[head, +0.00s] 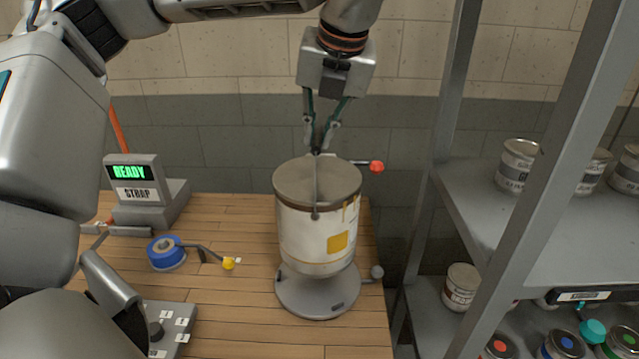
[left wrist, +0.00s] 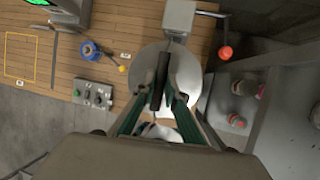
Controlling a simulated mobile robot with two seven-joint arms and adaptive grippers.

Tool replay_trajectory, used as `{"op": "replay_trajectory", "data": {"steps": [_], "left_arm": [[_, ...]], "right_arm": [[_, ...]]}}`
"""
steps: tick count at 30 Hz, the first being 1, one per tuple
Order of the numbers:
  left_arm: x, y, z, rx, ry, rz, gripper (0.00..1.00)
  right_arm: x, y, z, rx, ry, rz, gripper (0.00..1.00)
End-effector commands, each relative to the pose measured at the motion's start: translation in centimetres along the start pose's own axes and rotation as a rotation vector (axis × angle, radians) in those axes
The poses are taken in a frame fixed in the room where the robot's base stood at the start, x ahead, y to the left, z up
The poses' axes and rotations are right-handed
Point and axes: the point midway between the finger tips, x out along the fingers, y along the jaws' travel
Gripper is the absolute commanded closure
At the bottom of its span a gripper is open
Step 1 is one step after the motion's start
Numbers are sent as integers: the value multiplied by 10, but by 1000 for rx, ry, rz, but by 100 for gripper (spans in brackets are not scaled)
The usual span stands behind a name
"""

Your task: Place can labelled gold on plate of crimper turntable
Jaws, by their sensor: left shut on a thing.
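A white can with a gold square on its front (head: 310,238) hangs or stands over the round grey plate of the crimper turntable (head: 318,303). Its brown-rimmed grey top faces up and a thin wire handle rises from it. My left gripper (head: 318,148) points down above the can and is shut on the handle. In the left wrist view, the gripper's fingertips (left wrist: 163,82) close on a dark bar over a pale round surface. The can hides much of the plate and the crimper's column. I cannot tell whether the can's bottom touches the plate. My right gripper is not in view.
A red-knobbed lever (head: 376,167) sticks out right of the can. A metal rack (head: 520,225) with several cans stands close on the right.

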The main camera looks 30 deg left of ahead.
Motion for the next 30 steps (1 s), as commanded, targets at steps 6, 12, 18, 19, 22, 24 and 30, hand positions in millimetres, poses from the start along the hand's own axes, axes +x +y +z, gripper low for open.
{"op": "replay_trajectory", "data": {"steps": [6,12,18,19,22,24,30], "left_arm": [[42,-9,-18,1,2,-1,100],[56,-12,-23,0,-1,-2,100],[74,-16,-31,2,3,0,100],[78,-17,-32,2,2,0,100],[88,-19,-36,1,1,0,100],[90,-20,-37,0,0,-2,100],[90,-20,-37,-1,-1,-2,100]], "right_arm": [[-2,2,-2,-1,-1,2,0],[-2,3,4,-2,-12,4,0],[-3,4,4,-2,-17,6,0],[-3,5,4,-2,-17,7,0],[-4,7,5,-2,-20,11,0],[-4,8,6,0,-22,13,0],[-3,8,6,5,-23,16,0]]}}
